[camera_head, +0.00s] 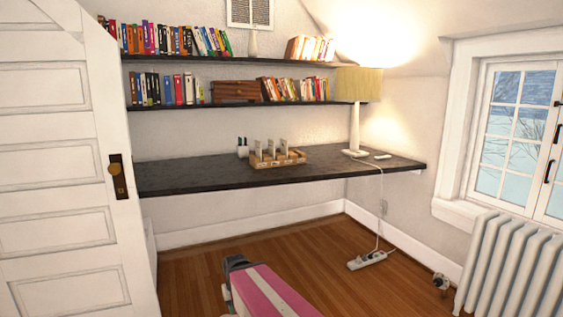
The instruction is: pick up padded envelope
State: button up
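I cannot make out a padded envelope for certain. A small flat white object (382,156) lies on the dark desk (205,178), just right of the lamp base; it is too small to identify. A pink and white shape with a dark end, low in the middle of the view, looks like part of my arm. No gripper fingers show, so I cannot see whether they hold anything.
A wooden organizer (277,158) and a lamp (355,125) stand on the desk. Two bookshelves hang above. A white door (60,170) is at left, a radiator (510,265) at right. A power strip (367,260) lies on the otherwise mostly clear floor.

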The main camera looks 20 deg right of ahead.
aim_at(258, 144)
jog(key=i+j+z, duration=0.5)
jog(key=j+z, duration=0.15)
jog(key=i+j+z, duration=0.2)
jog(key=j+z, duration=0.15)
jog(key=j, duration=0.25)
jog(key=k+j, duration=0.15)
jog(key=i+l, duration=0.75)
jog(key=i, duration=0.25)
